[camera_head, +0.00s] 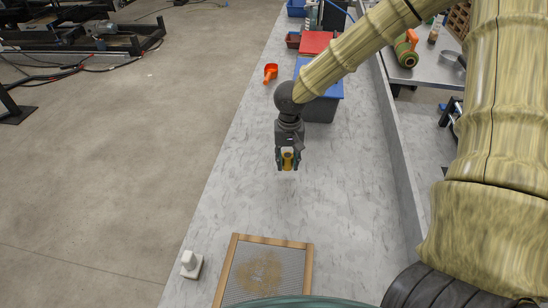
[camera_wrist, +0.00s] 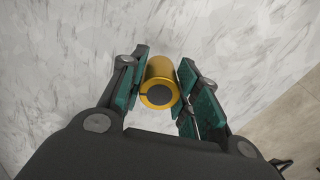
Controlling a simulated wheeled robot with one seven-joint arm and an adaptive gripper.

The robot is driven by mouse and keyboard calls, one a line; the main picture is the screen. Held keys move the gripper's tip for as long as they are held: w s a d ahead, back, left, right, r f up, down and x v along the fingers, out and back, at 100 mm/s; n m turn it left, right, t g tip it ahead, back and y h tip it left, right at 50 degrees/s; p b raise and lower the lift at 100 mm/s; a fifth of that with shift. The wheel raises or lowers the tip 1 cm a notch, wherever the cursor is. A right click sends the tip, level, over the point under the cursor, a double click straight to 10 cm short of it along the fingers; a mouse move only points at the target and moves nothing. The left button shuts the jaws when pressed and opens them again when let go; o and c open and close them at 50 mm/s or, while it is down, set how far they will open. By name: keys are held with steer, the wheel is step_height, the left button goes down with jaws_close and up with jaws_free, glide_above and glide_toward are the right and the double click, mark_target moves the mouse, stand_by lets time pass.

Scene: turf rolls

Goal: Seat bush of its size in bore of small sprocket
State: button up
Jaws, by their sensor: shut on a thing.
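A yellow bush (camera_wrist: 161,74), a short ring-shaped cylinder with a dark bore, is between the fingers of my gripper (camera_wrist: 160,82). The fingers have green pads and are shut on the bush. In the head view my gripper (camera_head: 288,163) points down over the marble-patterned bench with the bush (camera_head: 288,161) between its fingertips. I cannot tell the exact height above the bench. I cannot make out the small sprocket in either view.
The bench top (camera_head: 250,195) is clear around my gripper. A wood-framed mesh screen (camera_head: 233,272) and a white block (camera_head: 190,262) lie at the near end. A blue-topped grey bin (camera_head: 322,108), a red box (camera_head: 315,42) and an orange scoop (camera_head: 270,73) stand farther back.

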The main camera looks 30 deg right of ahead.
glide_above(274, 167)
steer(key=shift+f+p, duration=0.3)
steer(key=shift+p, duration=0.15)
steer(key=shift+f+p, duration=0.45)
steer(key=shift+f, duration=1.3)
steer(key=o, duration=1.1)
steer(key=shift+f, duration=0.15)
